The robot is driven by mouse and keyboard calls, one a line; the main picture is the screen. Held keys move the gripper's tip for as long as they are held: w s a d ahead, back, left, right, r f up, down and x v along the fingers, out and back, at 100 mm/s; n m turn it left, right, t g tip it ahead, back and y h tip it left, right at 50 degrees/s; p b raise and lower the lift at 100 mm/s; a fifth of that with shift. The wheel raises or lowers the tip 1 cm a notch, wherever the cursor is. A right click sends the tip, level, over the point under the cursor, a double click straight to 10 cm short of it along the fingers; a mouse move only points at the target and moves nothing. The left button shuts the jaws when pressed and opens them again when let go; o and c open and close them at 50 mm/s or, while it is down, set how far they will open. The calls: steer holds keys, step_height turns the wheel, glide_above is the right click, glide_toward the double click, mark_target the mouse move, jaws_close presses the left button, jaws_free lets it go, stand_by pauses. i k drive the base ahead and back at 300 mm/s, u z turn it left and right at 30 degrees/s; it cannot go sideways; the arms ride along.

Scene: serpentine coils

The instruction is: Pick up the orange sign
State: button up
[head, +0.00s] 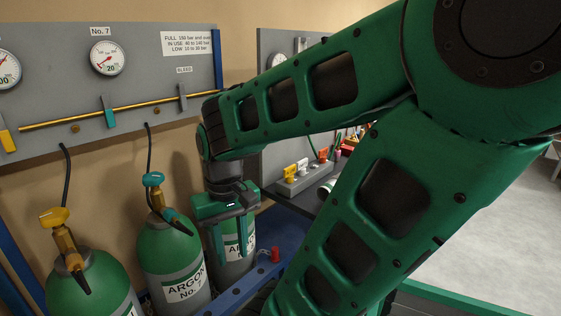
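I cannot pick out an orange sign for certain. The nearest match is a small orange-yellow piece (290,172) standing in a grey block (301,181) on the shelf behind my arm; its shape is too small to tell. My gripper (231,250) points down at the middle of the view, left of that block. Its two green fingers are apart, with nothing seen between them except the label of a green cylinder (236,268) behind. My arm hides much of the shelf and back panel on the right.
Two more green argon cylinders (170,250) (88,290) with hoses stand at left, under a grey gauge panel (60,60) with a brass pipe. A blue rail (240,293) with a red knob (275,255) runs in front. Open floor (490,220) shows at right.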

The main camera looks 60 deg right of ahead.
mark_target(321, 155)
steer(key=u, duration=1.6)
steer(key=k, duration=2.3)
steer(key=z, duration=2.1)
steer(key=i, duration=0.85)
steer(key=z, duration=0.05)
